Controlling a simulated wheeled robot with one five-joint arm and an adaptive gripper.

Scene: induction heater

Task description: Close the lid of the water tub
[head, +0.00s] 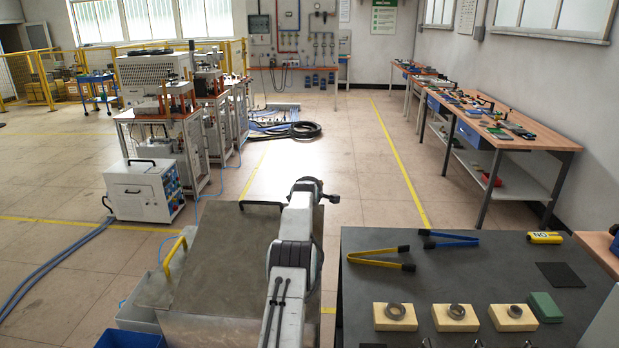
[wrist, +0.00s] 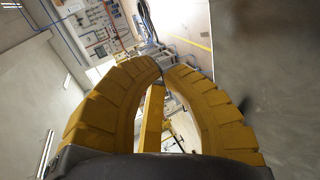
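The water tub appears to be the boxy metal unit at the lower middle of the head view, with a flat grey-brown lid panel (head: 225,250) on top. A yellow handle (head: 175,255) stands at its left side, and a black handle (head: 262,203) shows at its far edge. I cannot tell how far the lid is raised. My grey arm reaches over the right part of the tub, and my gripper is hidden in that view. In the wrist view my yellow gripper fingers (wrist: 162,72) bow outward with their tips almost together. A yellow bar (wrist: 152,120) shows between them, with no clear contact.
A dark table (head: 460,260) on the right holds tongs and several rings on yellow blocks. A blue bin (head: 130,340) lies at the lower left. The floor beyond the tub is mostly clear.

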